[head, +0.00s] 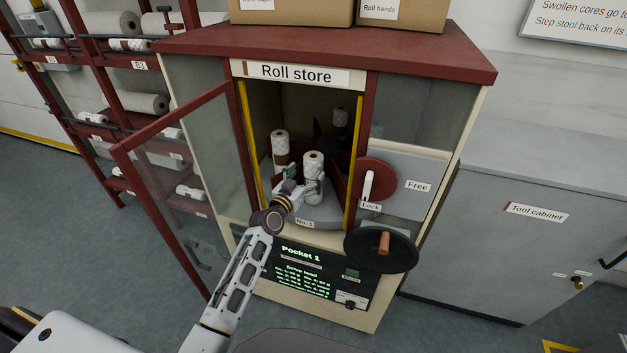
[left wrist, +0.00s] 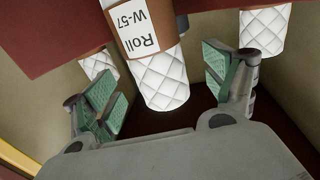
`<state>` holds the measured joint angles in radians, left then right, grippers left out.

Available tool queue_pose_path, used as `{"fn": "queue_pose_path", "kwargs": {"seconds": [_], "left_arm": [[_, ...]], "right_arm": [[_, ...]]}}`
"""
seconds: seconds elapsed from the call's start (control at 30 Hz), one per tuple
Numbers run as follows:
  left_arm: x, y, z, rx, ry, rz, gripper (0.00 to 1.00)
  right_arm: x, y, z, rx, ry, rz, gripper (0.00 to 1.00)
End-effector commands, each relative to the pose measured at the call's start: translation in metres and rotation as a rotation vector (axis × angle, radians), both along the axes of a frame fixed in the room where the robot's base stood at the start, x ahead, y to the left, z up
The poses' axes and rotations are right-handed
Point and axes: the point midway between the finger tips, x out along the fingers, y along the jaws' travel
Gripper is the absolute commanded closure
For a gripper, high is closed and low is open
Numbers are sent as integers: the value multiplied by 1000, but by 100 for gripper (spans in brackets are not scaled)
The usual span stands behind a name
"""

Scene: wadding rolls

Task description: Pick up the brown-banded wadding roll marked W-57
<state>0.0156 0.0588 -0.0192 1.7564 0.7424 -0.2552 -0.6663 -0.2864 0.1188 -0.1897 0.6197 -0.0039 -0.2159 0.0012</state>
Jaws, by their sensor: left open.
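The roll marked W-57 (left wrist: 150,62) is white and quilted, with a brown band and a white label facing the left wrist camera. It stands between the two spread fingers of my left gripper (left wrist: 162,80), with gaps visible at both sides. In the head view my left gripper (head: 301,180) reaches into the open cabinet at the front white roll (head: 314,163), whose lower part is partly hidden by the hand. Another brown-banded roll (head: 280,147) stands behind it to the left. My right gripper is not in view.
The Roll store cabinet (head: 482,66) has its glass door (head: 190,150) swung open to the left. Yellow strips edge the opening. A lock handle (head: 368,186) and a black handwheel (head: 405,254) sit at its right. More rolls (left wrist: 268,30) flank the marked one.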

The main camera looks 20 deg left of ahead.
Motion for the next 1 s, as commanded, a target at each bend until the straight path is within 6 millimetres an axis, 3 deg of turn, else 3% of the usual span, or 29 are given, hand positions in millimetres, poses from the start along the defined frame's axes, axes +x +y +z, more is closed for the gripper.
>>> {"fn": "queue_pose_path", "kwargs": {"seconds": [0.6, 1.0], "left_arm": [[43, -11, -6, -1, -1, 0, 15], [49, -12, -7, 0, 0, 0, 15]], "right_arm": [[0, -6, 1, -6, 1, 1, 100], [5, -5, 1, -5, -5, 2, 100]]}}
